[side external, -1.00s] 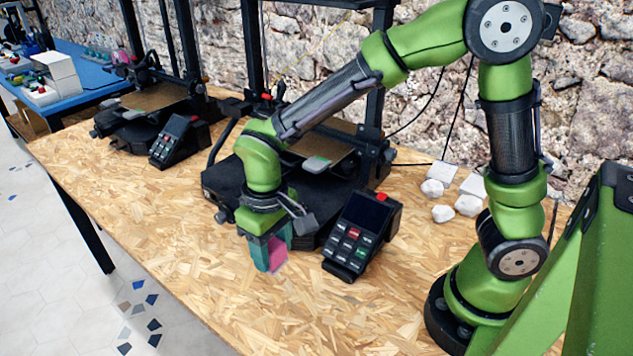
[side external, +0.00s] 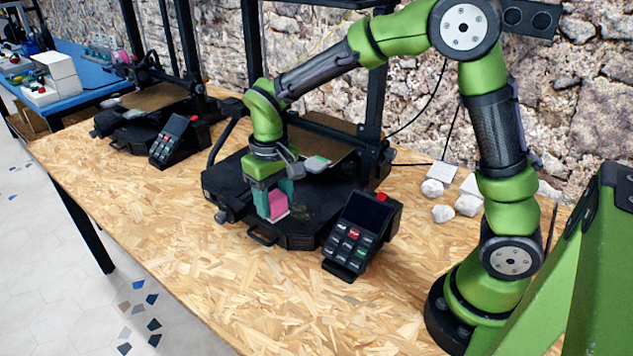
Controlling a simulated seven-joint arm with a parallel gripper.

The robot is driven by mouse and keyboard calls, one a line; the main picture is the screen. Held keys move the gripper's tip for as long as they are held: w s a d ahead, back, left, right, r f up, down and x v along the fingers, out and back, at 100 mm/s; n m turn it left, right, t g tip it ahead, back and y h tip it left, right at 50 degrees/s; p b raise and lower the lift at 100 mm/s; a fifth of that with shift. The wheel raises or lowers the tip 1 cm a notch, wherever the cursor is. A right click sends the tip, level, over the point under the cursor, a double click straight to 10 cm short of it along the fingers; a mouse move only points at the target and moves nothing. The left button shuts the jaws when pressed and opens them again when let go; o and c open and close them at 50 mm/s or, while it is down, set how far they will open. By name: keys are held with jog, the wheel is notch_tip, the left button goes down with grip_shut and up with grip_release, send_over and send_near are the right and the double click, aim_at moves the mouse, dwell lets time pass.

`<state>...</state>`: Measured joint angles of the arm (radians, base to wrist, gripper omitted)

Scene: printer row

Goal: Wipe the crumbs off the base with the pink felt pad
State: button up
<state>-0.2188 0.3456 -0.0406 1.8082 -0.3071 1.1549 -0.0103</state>
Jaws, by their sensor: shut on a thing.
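My gripper (side external: 268,200) is shut on the pink felt pad (side external: 278,205), which hangs upright between the teal fingers. The gripper and pad are over the front part of the black printer base (side external: 230,190). I cannot tell whether the pad touches the base. A faint brownish patch, perhaps the crumbs (side external: 302,211), lies on the base just right of the pad. Single crumbs are too small to make out. The arm hides part of the base behind the gripper.
A control box with screen and keys (side external: 360,232) stands at the base's right front. The printer bed (side external: 325,150) and frame rise behind. White lumps (side external: 443,213) lie to the right. A second printer (side external: 150,115) stands at the left. The table's front (side external: 230,290) is clear.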

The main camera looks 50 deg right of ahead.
jog(key=shift+w+d+r+n, duration=0.9)
jog(key=shift+w+d+r, duration=0.55)
jog(key=shift+w+d, duration=1.55)
jog(key=shift+s+d+f, duration=0.15)
jog(key=shift+f, duration=1.15)
jog(key=shift+s+d+f, duration=0.15)
jog(key=shift+s+f, duration=0.05)
jog(key=shift+f, duration=1.15)
jog(key=shift+s+d+f, duration=0.15)
jog(key=shift+f, duration=1.15)
jog(key=shift+s, duration=3.95)
jog(key=shift+c, duration=0.3)
jog(key=shift+w, duration=3.9)
jog(key=shift+w+d, duration=0.15)
jog(key=shift+d, duration=0.2)
jog(key=shift+s+d, duration=0.1)
jog(key=shift+s, duration=4)
jog(key=shift+w, duration=4.15)
notch_tip(320, 180, up, 8)
jog(key=shift+r, duration=0.15)
jog(key=shift+s, duration=0.1)
